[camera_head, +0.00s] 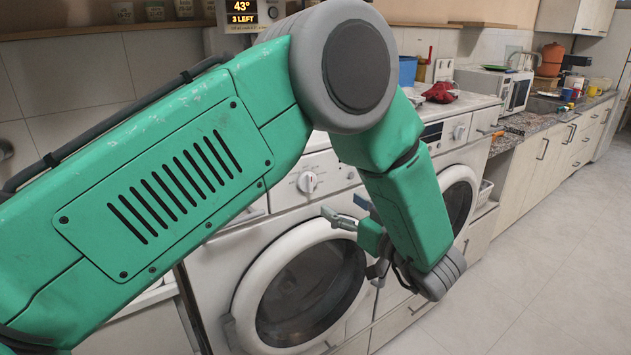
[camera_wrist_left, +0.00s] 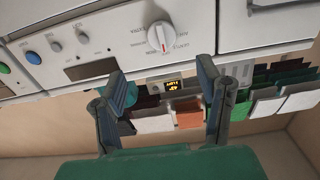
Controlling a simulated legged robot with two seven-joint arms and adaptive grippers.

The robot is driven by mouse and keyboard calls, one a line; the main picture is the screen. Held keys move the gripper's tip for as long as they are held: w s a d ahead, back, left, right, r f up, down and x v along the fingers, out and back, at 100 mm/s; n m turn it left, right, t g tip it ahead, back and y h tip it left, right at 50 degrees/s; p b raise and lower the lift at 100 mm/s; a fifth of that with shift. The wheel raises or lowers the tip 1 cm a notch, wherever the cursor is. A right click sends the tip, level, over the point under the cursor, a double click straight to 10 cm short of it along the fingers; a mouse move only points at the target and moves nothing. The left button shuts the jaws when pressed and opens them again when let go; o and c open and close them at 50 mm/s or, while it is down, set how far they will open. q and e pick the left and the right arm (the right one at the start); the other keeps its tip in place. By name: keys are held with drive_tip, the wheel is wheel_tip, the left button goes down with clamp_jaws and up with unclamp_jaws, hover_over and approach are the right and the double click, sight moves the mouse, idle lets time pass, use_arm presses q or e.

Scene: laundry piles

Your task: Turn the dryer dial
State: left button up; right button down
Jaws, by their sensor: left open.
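A white round dial (camera_head: 307,182) sits on the control panel of the nearer white front-loading machine. A second dial (camera_head: 459,132) is on the similar machine to its right; I cannot tell which is the dryer. In the left wrist view, a white dial with a red mark (camera_wrist_left: 160,37) lies beyond the fingertips, roughly centred between them and apart from them. My left gripper (camera_head: 347,211) is open and empty in front of the nearer machine, below and right of its dial. It also shows in the left wrist view (camera_wrist_left: 162,76). My right gripper is not in view.
A round door (camera_head: 310,290) is below the nearer dial. A red cloth (camera_head: 439,92) and a blue container (camera_head: 407,71) are on top of the machines. A counter with a microwave (camera_head: 505,88) runs right. The floor (camera_head: 550,240) at right is clear.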

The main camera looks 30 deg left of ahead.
sight(312, 185)
use_arm(q)
drive_tip(key=p+x, duration=0.1)
drive_tip(key=x, duration=0.9)
drive_tip(key=shift+a, duration=0.2)
drive_tip(key=shift+w+a, duration=0.15)
drive_tip(key=shift+a, duration=0.15)
drive_tip(key=shift+a, duration=0.1)
drive_tip(key=c, duration=1.1)
